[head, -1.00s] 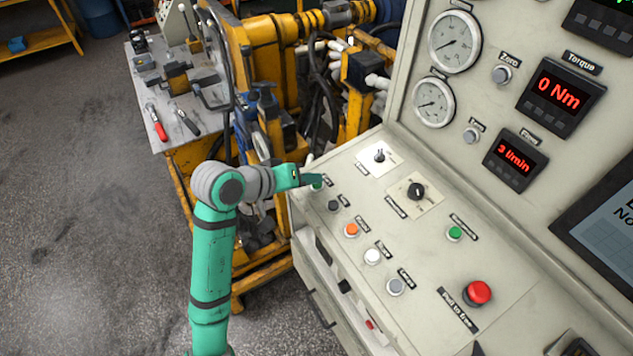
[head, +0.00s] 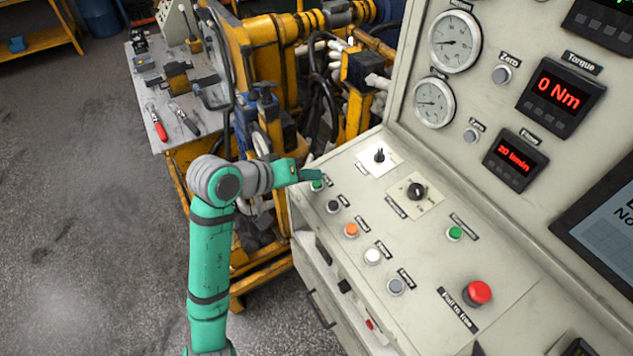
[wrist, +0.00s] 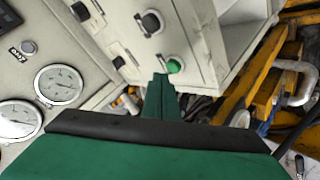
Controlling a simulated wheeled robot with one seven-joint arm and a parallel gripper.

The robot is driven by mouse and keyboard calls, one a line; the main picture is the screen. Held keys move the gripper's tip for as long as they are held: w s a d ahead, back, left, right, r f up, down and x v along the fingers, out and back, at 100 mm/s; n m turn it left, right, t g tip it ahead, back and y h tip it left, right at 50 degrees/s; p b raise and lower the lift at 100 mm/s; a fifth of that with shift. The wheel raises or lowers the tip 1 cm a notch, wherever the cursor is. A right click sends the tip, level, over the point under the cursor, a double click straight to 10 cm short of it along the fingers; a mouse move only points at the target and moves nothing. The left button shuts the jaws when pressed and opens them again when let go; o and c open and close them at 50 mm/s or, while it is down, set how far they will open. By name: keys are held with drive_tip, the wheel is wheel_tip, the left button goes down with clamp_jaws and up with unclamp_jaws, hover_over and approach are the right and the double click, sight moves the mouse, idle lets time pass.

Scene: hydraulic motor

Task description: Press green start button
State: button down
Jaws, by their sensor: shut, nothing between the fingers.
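A green button (head: 317,186) sits at the far left corner of the sloped control panel (head: 420,260). It also shows in the wrist view (wrist: 175,66), just beyond my fingertips. My gripper (head: 316,174) is shut and empty. Its tips are right by this button, just above it in the head view, with a small gap visible in the wrist view (wrist: 162,80). A second green button (head: 455,233) is farther right on the panel, away from my gripper. The small labels by both green buttons are too small to read.
A red push button (head: 478,292) is at lower right. Two rotary switches lie behind. A yellow-framed machine (head: 265,130) stands left of the cabinet.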

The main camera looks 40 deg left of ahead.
drive_tip(key=shift+s+a+r, duration=0.1)
drive_tip(key=shift+s+r, duration=0.1)
drive_tip(key=shift+r, duration=1.05)
drive_tip(key=shift+s+a+r, duration=0.1)
drive_tip(key=shift+s+r, duration=0.05)
drive_tip(key=shift+r, duration=1.05)
